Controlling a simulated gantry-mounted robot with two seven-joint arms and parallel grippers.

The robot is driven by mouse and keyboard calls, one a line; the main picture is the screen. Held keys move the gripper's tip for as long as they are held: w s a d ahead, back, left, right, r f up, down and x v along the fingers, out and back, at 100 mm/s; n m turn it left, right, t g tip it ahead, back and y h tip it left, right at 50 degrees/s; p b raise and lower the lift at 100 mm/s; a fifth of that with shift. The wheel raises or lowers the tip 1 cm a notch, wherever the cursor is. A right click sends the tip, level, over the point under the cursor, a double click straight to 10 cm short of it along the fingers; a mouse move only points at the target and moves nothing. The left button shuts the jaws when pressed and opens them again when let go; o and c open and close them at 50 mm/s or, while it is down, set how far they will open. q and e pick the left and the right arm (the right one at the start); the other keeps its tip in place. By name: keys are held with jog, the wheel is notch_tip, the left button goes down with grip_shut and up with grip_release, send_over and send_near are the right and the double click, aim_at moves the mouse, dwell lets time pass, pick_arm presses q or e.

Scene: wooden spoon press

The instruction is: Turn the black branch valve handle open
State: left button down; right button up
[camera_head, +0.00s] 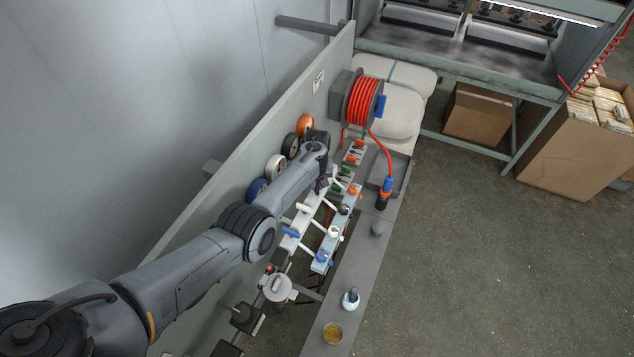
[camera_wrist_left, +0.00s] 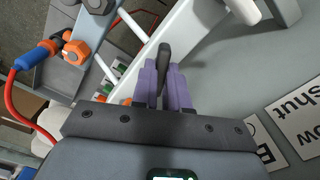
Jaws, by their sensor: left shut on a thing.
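My left gripper (camera_head: 322,186) reaches over the row of branch valves from the left. In the left wrist view its two purple fingers (camera_wrist_left: 165,88) are closed on the black valve handle (camera_wrist_left: 164,58), a dark lever that rises between them. The fingers hide the lower part of the handle. In the head view my wrist hides most of this handle. A black round knob (camera_head: 344,209) sits on the light blue rail beside it. My right gripper is in neither view.
A blue handle (camera_head: 291,232) and a white handle (camera_head: 303,208) stand nearby on the white rail. Coloured wheels, including a white one (camera_head: 276,167), line the wall panel. A red hose reel (camera_head: 362,103) is beyond. A grey ledge (camera_head: 350,262) runs along the right.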

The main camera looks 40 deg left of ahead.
aim_at(317, 184)
pick_arm(q)
jog(key=n, duration=0.2)
jog(key=shift+n, duration=0.4)
jog(key=n, duration=0.3)
jog(key=shift+n+b, duration=0.3)
jog(key=shift+b, duration=0.1)
jog(key=n+b, duration=0.1)
jog(key=n, duration=0.5)
jog(key=shift+b, duration=0.4)
jog(key=c, duration=1.1)
grip_release()
jog(key=shift+c, duration=0.2)
jog(key=shift+r, duration=0.1)
notch_tip(317, 184, up, 11)
jog(key=p, duration=0.3)
jog(key=shift+f, duration=0.2)
